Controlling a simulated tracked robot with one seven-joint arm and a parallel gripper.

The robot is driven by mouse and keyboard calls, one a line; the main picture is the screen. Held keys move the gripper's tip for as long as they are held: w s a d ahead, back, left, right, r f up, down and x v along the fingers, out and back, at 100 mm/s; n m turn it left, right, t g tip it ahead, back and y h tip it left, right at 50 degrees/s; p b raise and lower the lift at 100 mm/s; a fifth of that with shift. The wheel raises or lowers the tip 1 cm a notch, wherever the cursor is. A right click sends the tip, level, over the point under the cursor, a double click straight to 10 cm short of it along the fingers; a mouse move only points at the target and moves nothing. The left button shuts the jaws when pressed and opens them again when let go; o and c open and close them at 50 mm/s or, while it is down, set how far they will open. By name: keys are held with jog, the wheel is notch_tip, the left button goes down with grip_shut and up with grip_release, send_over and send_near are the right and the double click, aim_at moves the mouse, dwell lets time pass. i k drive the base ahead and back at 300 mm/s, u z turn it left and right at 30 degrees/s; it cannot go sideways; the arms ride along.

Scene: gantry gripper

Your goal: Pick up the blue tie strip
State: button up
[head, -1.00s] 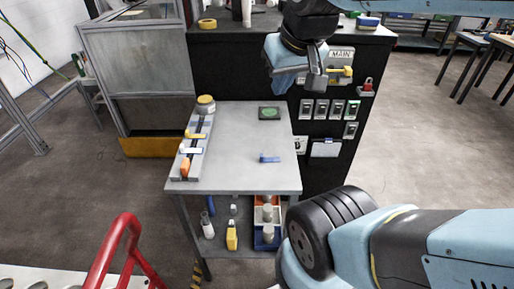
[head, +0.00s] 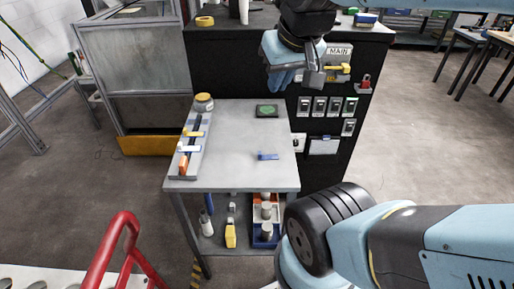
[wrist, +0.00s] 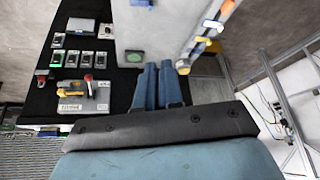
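The blue tie strip (head: 268,156) lies on the grey top of the small table (head: 235,135), right of its middle. It also shows small at the top edge of the wrist view (wrist: 142,3). My gripper (head: 314,80) hangs above and behind the table's right side, in front of the black cabinet, well apart from the strip. In the wrist view its two blue fingers (wrist: 159,65) lie side by side with hardly any gap and nothing between them.
A rail tray (head: 187,160) with several coloured pieces stands along the table's left edge. A dark pad with a green disc (head: 267,111) lies at the back right. The black cabinet (head: 240,70) rises behind. A red handrail (head: 125,235) is in front. The table's middle is clear.

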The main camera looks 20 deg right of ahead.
aim_at(260, 157)
jog(key=k, duration=0.5)
jog(key=u, duration=1.05)
jog(key=k, duration=1.05)
jog(key=z, duration=1.15)
jog(key=i, duration=1)
